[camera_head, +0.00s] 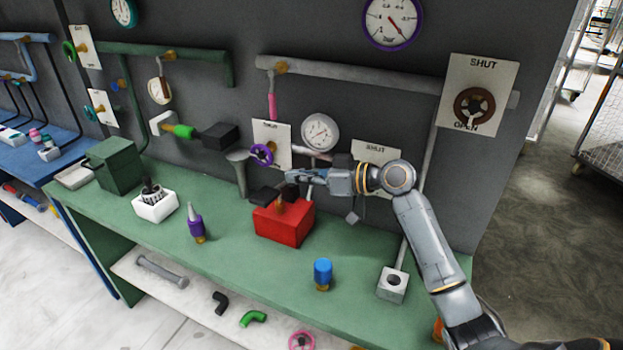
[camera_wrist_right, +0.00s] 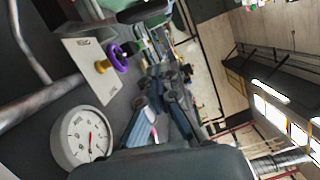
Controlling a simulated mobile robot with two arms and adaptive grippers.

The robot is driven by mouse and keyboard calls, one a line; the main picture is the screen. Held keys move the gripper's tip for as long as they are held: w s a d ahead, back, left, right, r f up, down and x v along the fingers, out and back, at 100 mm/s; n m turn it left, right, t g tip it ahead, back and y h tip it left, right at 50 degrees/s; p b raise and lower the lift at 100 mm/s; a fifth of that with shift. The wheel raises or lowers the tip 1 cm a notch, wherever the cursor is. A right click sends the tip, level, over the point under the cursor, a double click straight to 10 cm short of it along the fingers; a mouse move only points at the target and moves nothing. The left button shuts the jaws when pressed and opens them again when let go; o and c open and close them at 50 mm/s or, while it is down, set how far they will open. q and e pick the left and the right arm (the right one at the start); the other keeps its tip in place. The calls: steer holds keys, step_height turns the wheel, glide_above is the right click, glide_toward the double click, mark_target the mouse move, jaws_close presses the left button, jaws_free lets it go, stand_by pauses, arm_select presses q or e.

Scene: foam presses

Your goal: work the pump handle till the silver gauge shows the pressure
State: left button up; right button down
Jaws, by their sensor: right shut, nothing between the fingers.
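The silver gauge (camera_head: 320,131) is on the dark wall, with a pale round dial; it also shows large in the right wrist view (camera_wrist_right: 82,138), with a red needle whose reading I cannot make out. Below it on the green bench is a red box (camera_head: 283,222) with a brass-coloured post and dark pieces on top; I cannot tell for certain that this is the pump and its handle. My right gripper (camera_head: 290,176) is shut and empty, just above the dark pieces; its fingers show in the right wrist view (camera_wrist_right: 166,80). Whether it touches them is unclear. My left gripper is out of view.
A purple valve wheel (camera_head: 262,154) is on the wall left of the silver gauge. A purple-rimmed gauge (camera_head: 393,20) is higher up. A blue-capped piece (camera_head: 323,272) and a purple bottle-like piece (camera_head: 195,224) stand on the green bench (camera_head: 235,275), with clear bench between them.

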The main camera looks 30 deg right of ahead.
steer(key=shift+b+v, duration=0.4)
steer(key=shift+v, duration=1.15)
steer(key=shift+s, duration=0.1)
